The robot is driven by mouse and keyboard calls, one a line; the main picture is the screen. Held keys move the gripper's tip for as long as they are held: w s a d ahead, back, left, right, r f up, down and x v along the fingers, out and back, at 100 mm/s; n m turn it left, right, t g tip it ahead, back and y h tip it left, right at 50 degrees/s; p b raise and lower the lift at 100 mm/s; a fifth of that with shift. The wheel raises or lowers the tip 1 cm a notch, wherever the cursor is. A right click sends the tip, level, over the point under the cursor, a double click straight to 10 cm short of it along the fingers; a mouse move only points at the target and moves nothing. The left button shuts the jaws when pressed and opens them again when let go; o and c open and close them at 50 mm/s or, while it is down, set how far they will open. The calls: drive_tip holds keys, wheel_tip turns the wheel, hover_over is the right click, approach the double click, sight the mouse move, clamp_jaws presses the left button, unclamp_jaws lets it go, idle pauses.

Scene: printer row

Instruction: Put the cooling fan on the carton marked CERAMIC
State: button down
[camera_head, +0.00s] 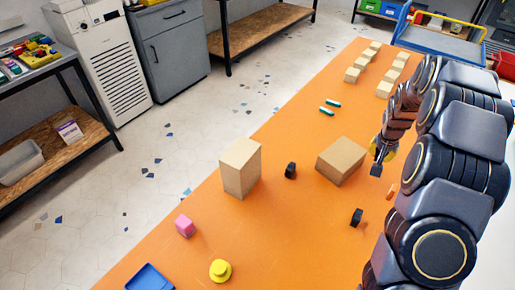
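Two cartons stand on the orange table (265,240): a taller, pale tan carton (240,168) left of centre and a lower, browner carton (341,161) right of it. I cannot read CERAMIC or any other marking on either one. Two small black objects lie on the table: one (290,170) between the cartons, the other (356,217) in front of the browner carton. Either may be the cooling fan; they are too small to tell. My gripper (377,168) is just right of the browner carton, small and dark. Its fingers are not clear, so I cannot tell its opening.
A pink cube (185,226), a yellow round piece (220,270) and a blue tray (150,278) are at the near left. Several pale blocks (384,88) stand far back. My arm covers the right side.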

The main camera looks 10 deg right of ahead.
drive_tip(key=w+a+r+n+t+y, duration=0.1)
drive_tip(key=a+r+n, duration=0.3)
drive_tip(key=a, duration=0.6)
drive_tip(key=a+r+n+y, duration=0.1)
drive_tip(key=a+r, duration=0.4)
drive_tip(key=a, duration=0.6)
drive_tip(key=s+a+r+n+y, duration=0.1)
drive_tip(key=s+a+r+n, duration=0.1)
drive_tip(key=s+a, duration=0.35)
drive_tip(key=s+a+r+n, duration=0.2)
drive_tip(key=a+r, duration=0.1)
drive_tip(key=a, duration=0.5)
approach(241, 151)
drive_tip(key=shift+x, duration=0.95)
drive_tip(key=shift+w+f+t, duration=0.3)
drive_tip(key=shift+w+f, duration=0.25)
drive_tip(key=shift+w, duration=0.05)
drive_tip(key=shift+w+f, duration=0.1)
drive_tip(key=shift+f, duration=1.5)
drive_tip(key=shift+f, duration=0.1)
